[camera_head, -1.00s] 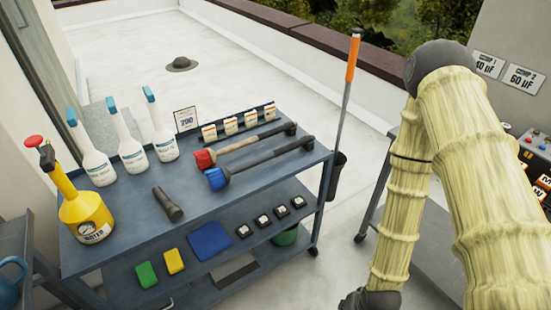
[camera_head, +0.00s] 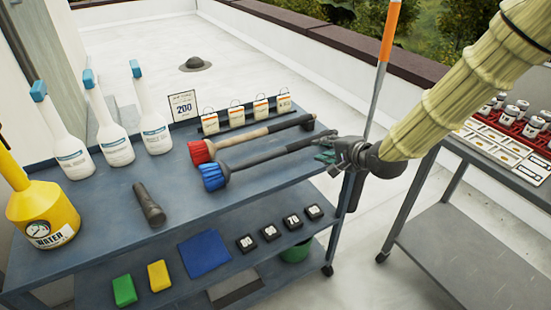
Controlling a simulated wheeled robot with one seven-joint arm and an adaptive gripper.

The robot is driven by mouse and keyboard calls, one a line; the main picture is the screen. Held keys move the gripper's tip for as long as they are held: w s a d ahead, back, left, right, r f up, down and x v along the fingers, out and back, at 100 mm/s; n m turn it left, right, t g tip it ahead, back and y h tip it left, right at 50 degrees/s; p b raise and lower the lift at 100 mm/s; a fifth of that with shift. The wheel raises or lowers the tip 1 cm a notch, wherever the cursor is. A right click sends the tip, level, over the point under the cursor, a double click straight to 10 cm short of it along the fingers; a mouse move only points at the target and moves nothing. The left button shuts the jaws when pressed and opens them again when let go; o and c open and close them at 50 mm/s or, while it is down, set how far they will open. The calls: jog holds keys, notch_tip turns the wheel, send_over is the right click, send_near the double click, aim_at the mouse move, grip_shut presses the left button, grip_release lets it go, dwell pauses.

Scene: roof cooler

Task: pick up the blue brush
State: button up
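The blue brush (camera_head: 213,176) lies on the top shelf of the cart (camera_head: 205,205). Its blue bristle head points left, and its dark handle runs right and back toward the cart's right edge. A red brush (camera_head: 201,152) with a wooden-looking handle lies just behind it, nearly parallel. My gripper (camera_head: 328,160) is at the cart's right edge, close to the handle end of the blue brush. Its fingers are small and dark here, so I cannot tell whether they are open or touch the handle. The bristle head is well left of the gripper.
White spray bottles (camera_head: 109,138) and a yellow pump sprayer (camera_head: 40,218) stand on the left. A dark cylinder (camera_head: 150,206) lies in front of the brushes. Tagged packs (camera_head: 236,116) line the back. An orange-handled pole (camera_head: 391,35) rises behind my arm. Another table (camera_head: 470,240) stands right.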

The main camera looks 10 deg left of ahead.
aim_at(309, 143)
jog(key=shift+w+a+r, duration=0.15)
jog(key=shift+w+r, duration=0.1)
jog(key=shift+w, duration=0.1)
jog(key=shift+w+a+f, duration=0.1)
jog(key=shift+w+a, duration=0.1)
jog(key=shift+w, duration=0.1)
jog(key=shift+d+x, duration=0.1)
jog(key=shift+x, duration=2.3)
jog(key=shift+d+x, duration=0.15)
jog(key=shift+x, duration=2.2)
jog(key=shift+w, duration=0.15)
grip_shut()
